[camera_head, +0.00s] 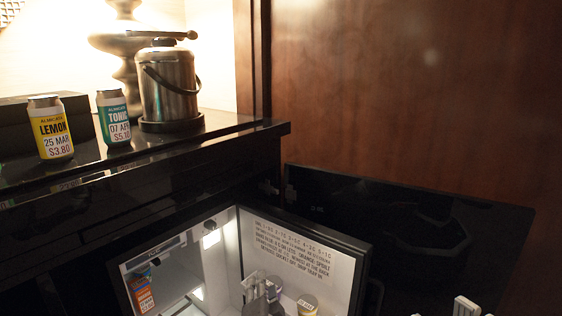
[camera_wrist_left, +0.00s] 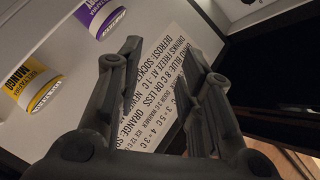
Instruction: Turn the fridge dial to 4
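The open fridge (camera_head: 205,262) is lit inside, at the bottom of the head view. A panel with printed text (camera_head: 292,245) forms its right side; the text shows close up in the left wrist view (camera_wrist_left: 180,90). I cannot make out the dial clearly in either view. My left gripper (camera_head: 262,282) is inside the fridge, in front of the panel's lower part. In the left wrist view its two dark fingers (camera_wrist_left: 158,48) stand apart with nothing between them. Pale tips at the head view's bottom right look like my right gripper (camera_head: 466,306); they are mostly cut off.
An orange can (camera_head: 144,291) stands at the fridge's left. A yellow can (camera_wrist_left: 38,84) and a purple can (camera_wrist_left: 99,16) are beside the panel. On the black counter (camera_head: 225,135) stand a lemon can (camera_head: 50,128), a tonic can (camera_head: 114,118) and an ice bucket (camera_head: 168,85).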

